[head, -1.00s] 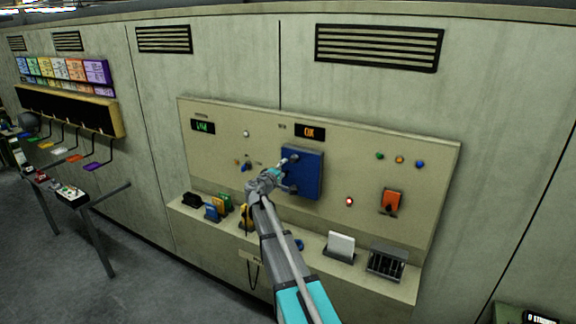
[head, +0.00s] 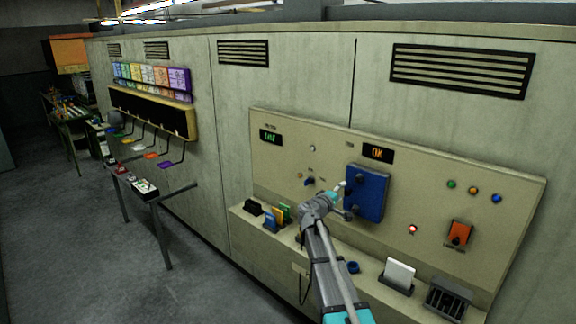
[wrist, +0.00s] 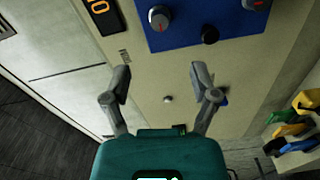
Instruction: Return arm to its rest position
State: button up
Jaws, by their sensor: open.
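My arm reaches up from the bottom of the head view to the control panel (head: 440,165). My gripper (wrist: 160,76) is open in the wrist view, with both fingers apart and nothing between them. In the head view it is small and partly hidden, just left of a blue box (head: 368,193) on the panel. In the wrist view the blue box (wrist: 200,22), with round knobs on it, lies beyond the fingertips. I cannot tell whether any finger touches the panel.
A ledge below the panel holds coloured cards (head: 278,215), a white card (head: 399,274) and a dark slotted rack (head: 447,299). An orange switch (head: 459,234) sits at right. A narrow table (head: 145,189) and coloured hooks stand left. Grey floor (head: 60,240) is open at left.

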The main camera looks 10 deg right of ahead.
jog(key=s+a+f+m+g+y+b, duration=0.2)
jog(key=s+f+m+g+y, duration=0.15)
jog(key=s+f, duration=0.5)
jog(key=s+a+f+m+g+y+b, duration=0.2)
jog(key=s+f+g, duration=0.2)
jog(key=s+f, duration=0.45)
jog(key=s+a+f+g+y+b, duration=0.1)
jog(key=s+a+f+g+y, duration=0.1)
jog(key=s+a+f+y, duration=0.2)
jog(key=s+a+f+g+y+b, duration=0.2)
jog(key=s+a+f+y, duration=0.2)
jog(key=s+a, duration=0.6)
jog(key=s, duration=0.3)
jog(key=shift+a+f, duration=0.2)
jog(key=shift+f, duration=0.2)
jog(key=shift+y, duration=0.25)
